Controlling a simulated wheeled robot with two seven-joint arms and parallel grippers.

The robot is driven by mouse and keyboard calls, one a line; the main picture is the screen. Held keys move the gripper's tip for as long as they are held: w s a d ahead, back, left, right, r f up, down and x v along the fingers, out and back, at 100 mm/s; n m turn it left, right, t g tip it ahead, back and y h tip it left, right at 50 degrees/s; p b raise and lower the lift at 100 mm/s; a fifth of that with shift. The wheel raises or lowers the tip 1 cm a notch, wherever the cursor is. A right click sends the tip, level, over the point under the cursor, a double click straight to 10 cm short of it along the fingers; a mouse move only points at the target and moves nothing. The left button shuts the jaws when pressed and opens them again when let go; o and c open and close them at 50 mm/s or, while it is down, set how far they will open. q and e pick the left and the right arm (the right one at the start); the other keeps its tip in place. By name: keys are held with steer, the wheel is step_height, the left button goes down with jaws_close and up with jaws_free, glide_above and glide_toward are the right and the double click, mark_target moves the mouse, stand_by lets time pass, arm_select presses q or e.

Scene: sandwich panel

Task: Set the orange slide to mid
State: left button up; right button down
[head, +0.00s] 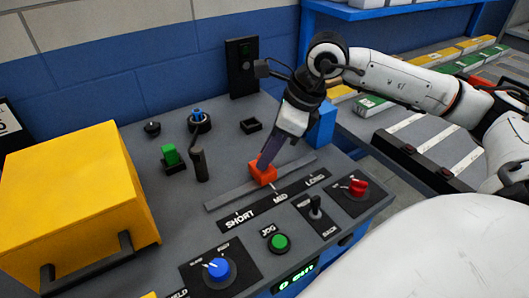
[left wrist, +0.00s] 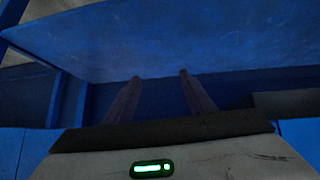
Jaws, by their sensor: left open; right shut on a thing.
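The orange slide (head: 262,173) is a small block on a grey track (head: 225,197) on the panel. It stands near the MID label, with SHORT to its left and LONG to its right. My right gripper (head: 266,163) reaches down from above and is shut on the orange slide; its fingers cover part of the block's top. My left gripper (left wrist: 160,78) shows only in the left wrist view. Its two fingers are apart with nothing between them, in front of a blue surface.
A yellow box (head: 75,190) with a dark handle fills the panel's left side. Near the track are a black lever (head: 199,165), a green block (head: 171,155), a blue knob (head: 217,268), a green button (head: 279,242), a red knob (head: 354,187) and a blue block (head: 321,124).

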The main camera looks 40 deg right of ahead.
steer(key=c, duration=1.5)
jaws_free()
steer(key=shift+r, duration=0.1)
steer(key=v, duration=1)
